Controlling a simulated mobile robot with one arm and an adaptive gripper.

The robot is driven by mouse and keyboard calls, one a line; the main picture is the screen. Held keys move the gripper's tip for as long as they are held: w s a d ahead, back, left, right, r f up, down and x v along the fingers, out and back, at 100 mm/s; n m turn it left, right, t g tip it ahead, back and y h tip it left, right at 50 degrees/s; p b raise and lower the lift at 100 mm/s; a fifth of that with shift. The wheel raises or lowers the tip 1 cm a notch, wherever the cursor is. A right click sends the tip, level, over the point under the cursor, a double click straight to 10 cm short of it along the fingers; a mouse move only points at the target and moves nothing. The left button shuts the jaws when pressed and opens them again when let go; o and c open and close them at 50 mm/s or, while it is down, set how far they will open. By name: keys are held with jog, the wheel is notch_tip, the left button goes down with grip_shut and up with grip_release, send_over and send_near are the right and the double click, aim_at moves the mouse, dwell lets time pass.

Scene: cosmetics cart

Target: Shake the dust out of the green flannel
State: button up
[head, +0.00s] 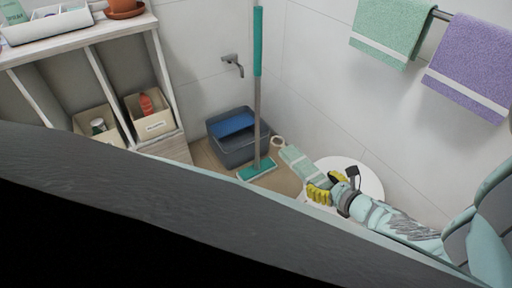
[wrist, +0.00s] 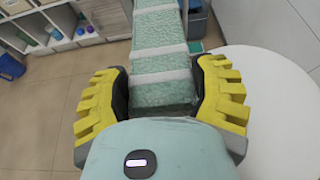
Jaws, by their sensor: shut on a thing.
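The green flannel (head: 300,163) is a pale green strip with white bands. It stretches from my gripper (head: 319,191) toward the back left, past the edge of a round white table. In the wrist view the flannel (wrist: 158,50) runs away from between the two yellow fingers of my gripper (wrist: 160,88). My gripper is shut on its near end. The far end runs out of the top of the wrist view. Whether the flannel touches the table top cannot be told.
The round white table (head: 365,178) is beside my gripper. A teal mop (head: 257,105) stands by a grey bucket (head: 242,153). Green (head: 390,28) and purple (head: 472,65) towels hang on a wall rail. A white shelf (head: 158,75) with bins is at left.

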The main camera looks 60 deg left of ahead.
aim_at(305, 167)
jog(key=shift+a+f+b, duration=0.1)
jog(key=shift+a+b, duration=0.2)
jog(key=shift+a, duration=0.1)
jog(key=a+b, duration=0.2)
jog(key=a, duration=0.4)
jog(key=shift+a+b, duration=0.3)
jog(key=shift+b, duration=0.1)
jog(key=d+p, duration=0.1)
jog(key=d, duration=0.2)
jog(key=d+p, duration=0.2)
jog(key=d, duration=0.2)
jog(key=shift+d+r, duration=0.2)
jog(key=shift+d, duration=0.05)
jog(key=shift+a, duration=0.15)
